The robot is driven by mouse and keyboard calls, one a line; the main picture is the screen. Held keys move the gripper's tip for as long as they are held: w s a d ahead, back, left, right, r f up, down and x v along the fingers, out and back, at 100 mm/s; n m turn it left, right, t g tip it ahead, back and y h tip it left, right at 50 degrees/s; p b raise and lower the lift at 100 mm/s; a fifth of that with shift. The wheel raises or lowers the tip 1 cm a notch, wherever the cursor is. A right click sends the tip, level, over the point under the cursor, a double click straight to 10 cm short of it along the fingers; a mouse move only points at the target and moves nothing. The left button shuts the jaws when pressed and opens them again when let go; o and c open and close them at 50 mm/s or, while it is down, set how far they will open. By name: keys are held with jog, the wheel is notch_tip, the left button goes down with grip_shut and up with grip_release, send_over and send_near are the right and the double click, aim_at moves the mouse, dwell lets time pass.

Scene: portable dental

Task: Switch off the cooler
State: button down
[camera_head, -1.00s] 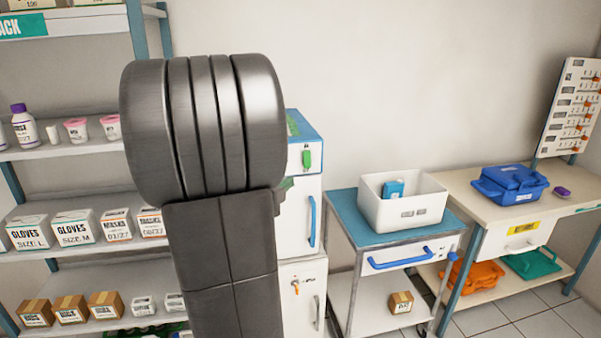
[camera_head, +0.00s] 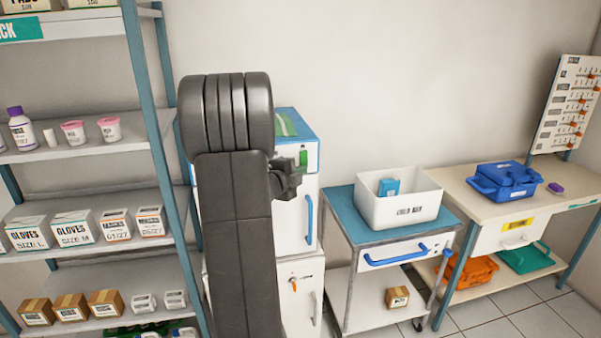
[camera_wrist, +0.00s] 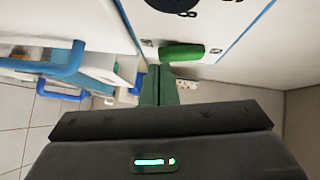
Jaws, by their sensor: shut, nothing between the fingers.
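The cooler is probably the white unit with a blue-edged top (camera_head: 312,150), partly hidden behind my arm in the head view. A green switch lever (camera_head: 303,158) is on its front panel. In the wrist view the green lever (camera_wrist: 183,51) lies across the white panel, near a black round marking. My gripper (camera_wrist: 160,72) is shut and empty, its greenish fingertips close to the lever's left end. I cannot tell whether they touch it. In the head view the dark wrist part of my gripper (camera_head: 287,180) is just below and left of the lever; the fingertips are not clear there.
A cabinet door with a blue handle (camera_head: 309,218) is below the lever. To the right stand a blue-topped cart (camera_head: 340,208) with a white bin (camera_head: 400,206), and a bench (camera_head: 455,187) with a blue case (camera_head: 505,180). Stocked shelves (camera_head: 90,150) are at the left.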

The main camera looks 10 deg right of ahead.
jog(key=shift+w, duration=0.1)
dwell(0.3)
jog(key=b, duration=0.3)
jog(key=shift+w+f+m+t, duration=0.15)
jog(key=shift+w+m+t, duration=0.15)
jog(key=shift+t, duration=0.1)
jog(key=shift+f, duration=0.1)
